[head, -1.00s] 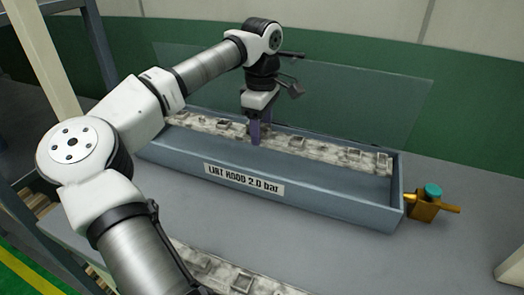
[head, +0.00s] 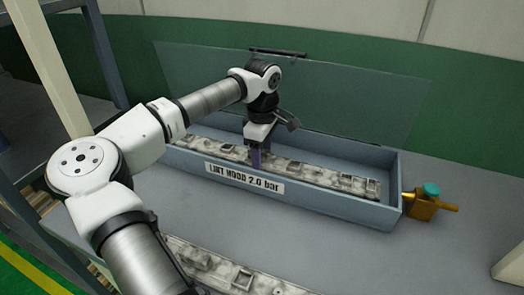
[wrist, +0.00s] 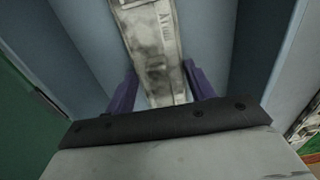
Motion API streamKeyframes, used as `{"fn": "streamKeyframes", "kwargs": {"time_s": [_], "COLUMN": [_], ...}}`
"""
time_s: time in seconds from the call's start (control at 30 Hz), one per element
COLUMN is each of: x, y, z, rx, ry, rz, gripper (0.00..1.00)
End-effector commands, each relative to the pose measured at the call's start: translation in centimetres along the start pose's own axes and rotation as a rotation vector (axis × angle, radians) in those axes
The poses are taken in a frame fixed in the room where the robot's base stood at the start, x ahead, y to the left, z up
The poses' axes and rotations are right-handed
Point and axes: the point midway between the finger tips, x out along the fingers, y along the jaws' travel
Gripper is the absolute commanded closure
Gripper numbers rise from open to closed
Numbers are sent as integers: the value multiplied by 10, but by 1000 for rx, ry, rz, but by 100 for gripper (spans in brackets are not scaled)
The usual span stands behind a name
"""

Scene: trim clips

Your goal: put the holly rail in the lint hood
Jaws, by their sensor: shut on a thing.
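A long, speckled grey-white rail (head: 322,176) with raised square clips lies lengthwise inside the lint hood, below its rim. The lint hood (head: 340,208) is a long blue-grey open trough with a white label reading "LINT HOOD 2.0 bar". My gripper (head: 257,160) is shut on the rail near its middle, purple fingers pointing down. In the wrist view the rail (wrist: 153,45) runs between my two fingers (wrist: 160,90), and its lettering is too small to read. The hood's front wall hides the rail's lower edge, so I cannot tell whether it touches the floor.
A second, similar rail (head: 225,270) lies on the grey table in front of the hood, partly behind my arm. A clear panel (head: 340,95) stands behind the hood. A brass valve with a teal knob (head: 431,190) sits at its right end.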

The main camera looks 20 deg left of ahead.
Motion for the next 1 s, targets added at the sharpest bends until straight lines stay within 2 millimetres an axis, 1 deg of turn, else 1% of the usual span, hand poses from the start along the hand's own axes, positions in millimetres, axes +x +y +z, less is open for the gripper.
{"fn": "streamKeyframes", "kwargs": {"time_s": [0.03,0.17,0.43,0.57,0.67,0.9,1.0], "x": [1,1,0,-7,-22,-74,-94], "y": [0,0,0,0,1,1,0], "z": [0,0,0,0,0,0,0], "rx": [0,0,0,0,0,0,0], "ry": [0,0,0,1,3,3,1], "rz": [0,0,0,1,2,2,1], "gripper": [42,25,24,24,24,24,24]}}
